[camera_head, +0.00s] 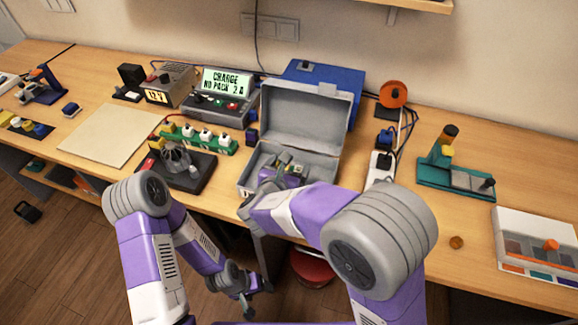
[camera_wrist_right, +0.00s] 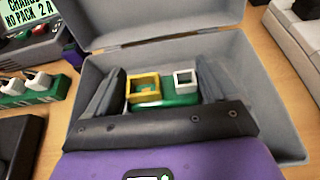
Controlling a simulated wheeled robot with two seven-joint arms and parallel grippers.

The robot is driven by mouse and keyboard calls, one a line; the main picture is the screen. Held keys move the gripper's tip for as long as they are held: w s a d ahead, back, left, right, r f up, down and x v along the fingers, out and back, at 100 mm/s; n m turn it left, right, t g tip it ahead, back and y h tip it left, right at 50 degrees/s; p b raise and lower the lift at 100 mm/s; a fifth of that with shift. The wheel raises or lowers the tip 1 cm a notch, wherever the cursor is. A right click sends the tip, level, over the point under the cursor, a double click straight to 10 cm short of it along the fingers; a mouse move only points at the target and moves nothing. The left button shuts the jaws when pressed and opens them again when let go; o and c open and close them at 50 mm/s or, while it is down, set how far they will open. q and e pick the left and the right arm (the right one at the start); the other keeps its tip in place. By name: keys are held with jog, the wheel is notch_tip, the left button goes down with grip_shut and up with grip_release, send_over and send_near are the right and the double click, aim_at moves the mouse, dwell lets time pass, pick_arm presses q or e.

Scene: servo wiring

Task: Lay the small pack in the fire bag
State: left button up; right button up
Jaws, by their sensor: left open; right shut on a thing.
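The fire bag (camera_head: 305,118) is a grey box-like case with its lid raised, on the middle of the bench. In the right wrist view its grey inner wall (camera_wrist_right: 255,98) surrounds my right gripper. My right gripper (camera_wrist_right: 160,88) is shut on the small pack (camera_wrist_right: 172,101), a green block with a yellow and a white connector on top. The pack is inside the opening of the bag; whether it touches the floor is hidden. In the head view my right arm partly covers the pack. My left gripper (camera_head: 248,301) is open and empty, low in front of the bench.
A charger (camera_head: 222,95) reads "CHARGE NO PACK 2 A", left of the bag. A green power strip (camera_head: 200,138) and a black stand (camera_head: 185,172) sit nearby. A blue case (camera_head: 318,72) stands behind. A white power strip (camera_head: 381,167) is close on the right.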

jog(key=shift+s+f+b, duration=0.1)
jog(key=shift+f+b, duration=0.35)
jog(key=shift+f, duration=0.2)
jog(key=o, duration=0.9)
jog(key=shift+f, duration=0.2)
jog(key=shift+s, duration=0.1)
jog(key=shift+r+p, duration=0.45)
jog(key=shift+p, duration=0.05)
jog(key=p+v, duration=0.1)
jog(key=v, duration=0.3)
jog(key=p+v, duration=0.1)
jog(key=v, duration=0.3)
jog(key=r+v, duration=0.1)
jog(key=v, duration=0.3)
jog(key=shift+w+p, duration=0.2)
jog(key=shift+p, duration=0.2)
